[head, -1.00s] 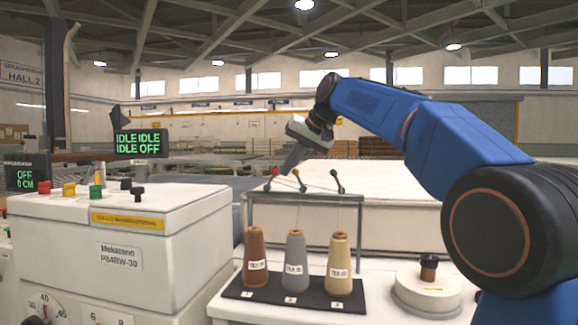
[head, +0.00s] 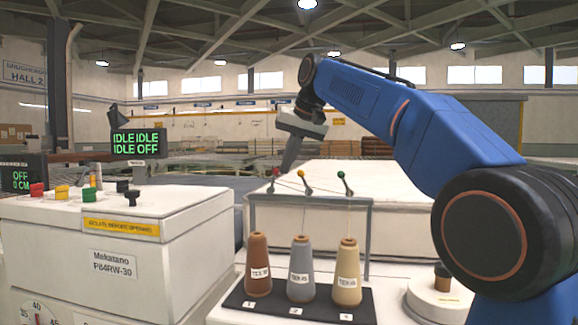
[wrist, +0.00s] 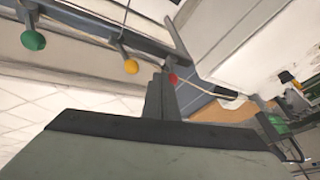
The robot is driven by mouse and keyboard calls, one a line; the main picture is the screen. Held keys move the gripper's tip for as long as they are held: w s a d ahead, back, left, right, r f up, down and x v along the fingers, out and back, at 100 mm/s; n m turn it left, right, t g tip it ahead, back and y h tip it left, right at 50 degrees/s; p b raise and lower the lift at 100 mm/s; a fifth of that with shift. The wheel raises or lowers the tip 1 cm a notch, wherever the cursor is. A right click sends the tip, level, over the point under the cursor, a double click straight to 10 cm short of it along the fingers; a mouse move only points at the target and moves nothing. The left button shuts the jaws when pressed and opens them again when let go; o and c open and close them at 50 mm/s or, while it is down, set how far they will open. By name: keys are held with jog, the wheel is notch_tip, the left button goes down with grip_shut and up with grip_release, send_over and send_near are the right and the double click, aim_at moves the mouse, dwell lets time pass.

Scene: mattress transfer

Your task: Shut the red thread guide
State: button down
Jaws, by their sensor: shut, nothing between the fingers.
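The red thread guide (head: 276,172) is the left one of three ball-tipped levers on the grey thread rack (head: 310,199). In the head view its lever leans right, while the yellow guide (head: 300,174) and green guide (head: 342,175) lean left. My gripper (head: 287,169) is shut and empty, pointing down just right of the red ball. In the wrist view the red ball (wrist: 172,78) shows beside the tip of my gripper (wrist: 159,82); I cannot tell whether they touch. The yellow ball (wrist: 131,67) and green ball (wrist: 33,40) are farther left.
Brown, grey and tan thread cones (head: 300,270) stand below the rack on a black base. A white control box (head: 115,235) with coloured buttons is at the left. A white mattress (head: 410,205) lies behind the rack.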

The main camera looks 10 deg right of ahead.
jog(key=shift+w+a+r, duration=0.25)
jog(key=shift+a, duration=0.3)
jog(key=shift+w+a+r, duration=0.2)
jog(key=shift+a, duration=0.45)
jog(key=shift+w+a+r, duration=0.15)
jog(key=shift+w+a, duration=0.05)
jog(key=shift+a, duration=0.4)
jog(key=shift+w+a, duration=0.2)
jog(key=shift+a, duration=0.4)
jog(key=shift+w+a, duration=0.2)
jog(key=shift+a, duration=0.35)
jog(key=shift+f, duration=0.1)
